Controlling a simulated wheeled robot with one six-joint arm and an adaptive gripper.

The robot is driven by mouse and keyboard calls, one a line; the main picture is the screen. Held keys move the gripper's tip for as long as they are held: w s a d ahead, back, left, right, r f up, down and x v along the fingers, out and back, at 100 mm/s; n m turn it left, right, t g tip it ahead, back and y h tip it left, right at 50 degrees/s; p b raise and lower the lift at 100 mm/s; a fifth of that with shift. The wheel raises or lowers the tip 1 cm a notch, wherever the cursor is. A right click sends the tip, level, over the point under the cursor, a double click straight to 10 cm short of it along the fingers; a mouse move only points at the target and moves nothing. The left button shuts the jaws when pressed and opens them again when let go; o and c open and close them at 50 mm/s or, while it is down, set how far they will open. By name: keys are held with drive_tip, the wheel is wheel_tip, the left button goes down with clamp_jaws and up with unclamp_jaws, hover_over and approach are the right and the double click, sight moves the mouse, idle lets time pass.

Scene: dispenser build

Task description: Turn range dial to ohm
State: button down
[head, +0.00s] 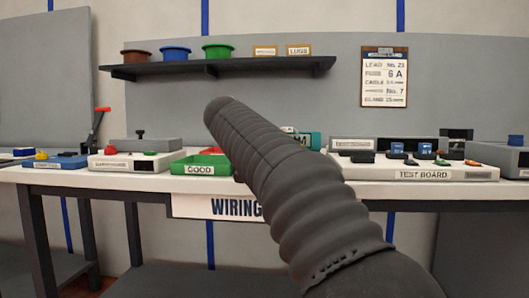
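A teal-edged device with a pale label or display (313,141) stands on the white bench behind my arm. Only its top and right edge show, with the end of some lettering, perhaps an "M". It may be the meter, but I cannot be sure. No range dial or ohm mark can be made out; my dark ribbed arm covers that spot. My arm rises from the lower right to the upper middle. My gripper itself cannot be seen.
On the white bench (190,182) stand a green GOOD tray (214,169), a test board (424,174) with several parts, and grey boxes at left. A shelf (140,71) holds coloured bowls above. A clipboard (384,77) hangs at right.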

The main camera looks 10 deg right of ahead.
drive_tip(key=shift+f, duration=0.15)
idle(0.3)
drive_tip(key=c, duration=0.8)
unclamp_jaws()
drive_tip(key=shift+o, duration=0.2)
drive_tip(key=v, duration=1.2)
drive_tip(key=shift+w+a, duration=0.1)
